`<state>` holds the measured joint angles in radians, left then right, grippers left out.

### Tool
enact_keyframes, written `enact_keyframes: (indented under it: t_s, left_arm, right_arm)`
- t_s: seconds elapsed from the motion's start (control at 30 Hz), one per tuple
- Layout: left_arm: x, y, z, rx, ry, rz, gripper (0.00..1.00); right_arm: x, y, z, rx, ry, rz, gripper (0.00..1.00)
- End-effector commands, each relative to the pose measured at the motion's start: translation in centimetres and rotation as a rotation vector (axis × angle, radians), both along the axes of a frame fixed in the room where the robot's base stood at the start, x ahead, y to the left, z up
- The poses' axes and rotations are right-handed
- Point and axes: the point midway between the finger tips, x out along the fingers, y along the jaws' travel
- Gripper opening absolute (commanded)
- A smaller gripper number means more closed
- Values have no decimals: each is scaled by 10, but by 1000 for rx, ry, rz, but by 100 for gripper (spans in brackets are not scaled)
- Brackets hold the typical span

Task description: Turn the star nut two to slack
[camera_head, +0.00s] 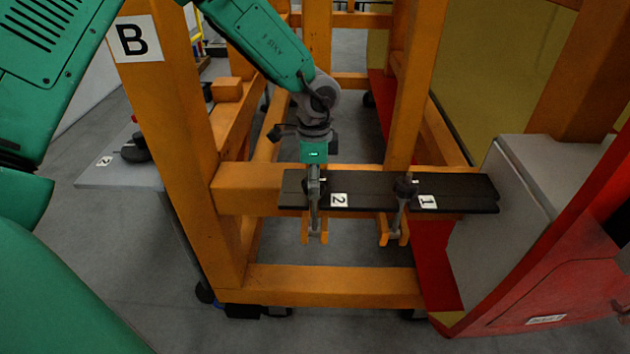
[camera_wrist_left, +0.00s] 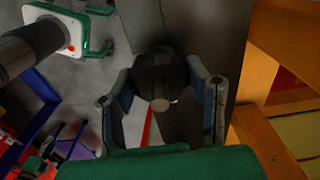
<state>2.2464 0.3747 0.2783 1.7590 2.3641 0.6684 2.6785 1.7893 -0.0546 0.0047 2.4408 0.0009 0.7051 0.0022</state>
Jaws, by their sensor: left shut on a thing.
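Star nut two is a dark knob (camera_wrist_left: 158,72) on a threaded rod, at the left end of the black bar (camera_head: 370,190) beside the label 2 (camera_head: 339,200). My left gripper (camera_head: 315,180) comes down on it from above and hides most of it in the head view. In the left wrist view, the gripper's two fingers (camera_wrist_left: 158,98) stand on either side of the dark knob and are shut on it. Star nut one (camera_head: 405,187) stands farther right on the bar, beside the label 1 (camera_head: 428,202). My right gripper is not in view.
An orange frame (camera_head: 175,130) marked B surrounds the work area, with a post close behind the bar. A grey box (camera_head: 515,190) and a red body (camera_head: 560,290) stand at the right. A grey table (camera_head: 125,172) is at the left.

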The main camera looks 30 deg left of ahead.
Motion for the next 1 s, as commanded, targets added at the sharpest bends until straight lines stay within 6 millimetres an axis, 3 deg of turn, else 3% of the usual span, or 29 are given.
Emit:
enact_keyframes:
  t_s: [0.27, 0.3, 0.33, 0.73, 1.0]
  left_arm:
    - [5, 0, 3, -1, -13, 3, 15]
    - [5, 0, 3, -1, -13, 3, 57]
    - [4, 0, 3, -1, -13, 2, 64]
    - [2, 0, 7, -1, -6, 1, 64]
    - [3, 1, 58, -2, -10, 1, 64]
  right_arm:
    - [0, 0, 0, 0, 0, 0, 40]
    - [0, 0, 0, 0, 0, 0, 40]
    - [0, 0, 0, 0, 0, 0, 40]
    - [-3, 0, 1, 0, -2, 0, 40]
    - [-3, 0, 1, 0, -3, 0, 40]
